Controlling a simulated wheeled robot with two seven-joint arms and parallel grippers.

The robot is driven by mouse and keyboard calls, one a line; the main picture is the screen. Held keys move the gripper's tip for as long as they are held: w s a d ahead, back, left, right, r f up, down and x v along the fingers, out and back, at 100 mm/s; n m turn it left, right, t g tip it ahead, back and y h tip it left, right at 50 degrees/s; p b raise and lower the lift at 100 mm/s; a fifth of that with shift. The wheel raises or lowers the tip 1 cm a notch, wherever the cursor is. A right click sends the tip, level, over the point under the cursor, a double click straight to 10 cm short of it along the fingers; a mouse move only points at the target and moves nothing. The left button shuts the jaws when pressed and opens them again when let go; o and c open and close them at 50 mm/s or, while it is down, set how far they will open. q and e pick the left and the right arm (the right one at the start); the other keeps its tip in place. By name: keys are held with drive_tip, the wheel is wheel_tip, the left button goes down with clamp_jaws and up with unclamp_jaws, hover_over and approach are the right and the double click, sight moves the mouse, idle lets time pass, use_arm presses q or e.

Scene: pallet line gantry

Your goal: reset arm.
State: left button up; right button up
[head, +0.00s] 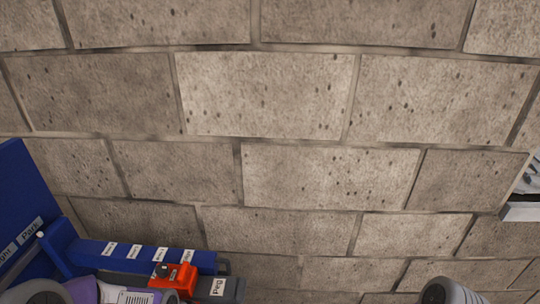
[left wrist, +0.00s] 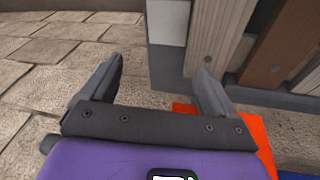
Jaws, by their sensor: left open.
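My left gripper (left wrist: 160,68) shows in the left wrist view with a purple body and two dark grey fingers spread apart. Nothing is between the fingers. In the head view only part of a purple and grey arm section shows at the bottom left, and its fingers are not visible. A grey rounded arm part of mine shows at the bottom right of the head view. My right gripper is not seen.
A blue fixture (head: 140,256) with white labels stands at the lower left, with an orange-red part (head: 180,277) and a grey block labelled "Peg" (head: 230,289). In the left wrist view, a grey-framed panel with wooden planks (left wrist: 218,35) is close ahead. Stone-block paving (head: 270,95) is clear.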

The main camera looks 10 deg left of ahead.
use_arm(q)
drive_tip(key=s+d+f+n+g+h, duration=0.1)
drive_tip(key=s+d+f+n, duration=0.1)
drive_tip(key=d+f, duration=0.6)
drive_tip(key=s+d+f+n+h, duration=0.1)
drive_tip(key=s+d+f+n, duration=0.1)
drive_tip(key=s+d+f, duration=0.3)
drive_tip(key=d+f, duration=0.3)
drive_tip(key=shift+s+g, duration=0.3)
drive_tip(key=shift+g, duration=0.1)
